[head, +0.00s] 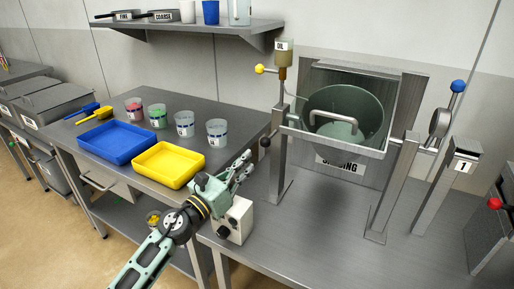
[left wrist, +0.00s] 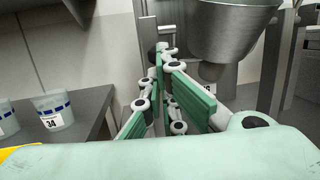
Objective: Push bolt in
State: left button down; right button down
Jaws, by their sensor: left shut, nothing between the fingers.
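A black ball knob (head: 265,142), which looks like the bolt's end, sits at the left post (head: 281,165) of the drum stand. How deep the bolt sits cannot be told. My left gripper (head: 244,166) is shut and empty, just left of and a little below the knob in the picture. It appears apart from the knob. In the left wrist view its green-padded fingers (left wrist: 166,62) point at the post, and their tips partly hide the area around the bolt. My right gripper is not in view.
The grey drum (head: 343,112) hangs in its frame above the steel bench. A control box (head: 235,220) stands below my left gripper. Blue (head: 117,155) and yellow (head: 169,181) trays and several cups lie on the left table. A yellow-knobbed lever (head: 260,69) juts out above the bolt.

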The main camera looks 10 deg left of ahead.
aim_at(263, 146)
pick_arm(q)
jog(key=x, duration=0.5)
jog(key=shift+w+d+p, duration=0.2)
jog(key=shift+w+p, duration=0.1)
jog(key=shift+w, duration=0.05)
jog(key=shift+w, duration=0.1)
jog(key=shift+w+d+b, duration=0.1)
jog(key=shift+w+b, duration=0.25)
jog(key=shift+b, duration=0.1)
jog(key=shift+w+d+b, duration=0.15)
jog(key=shift+w+b, duration=0.15)
jog(key=shift+w, duration=0.3)
jog(key=shift+w+d+b, duration=0.15)
jog(key=shift+w+b, duration=0.15)
jog(key=shift+w, duration=0.35)
jog(key=shift+r, duration=0.1)
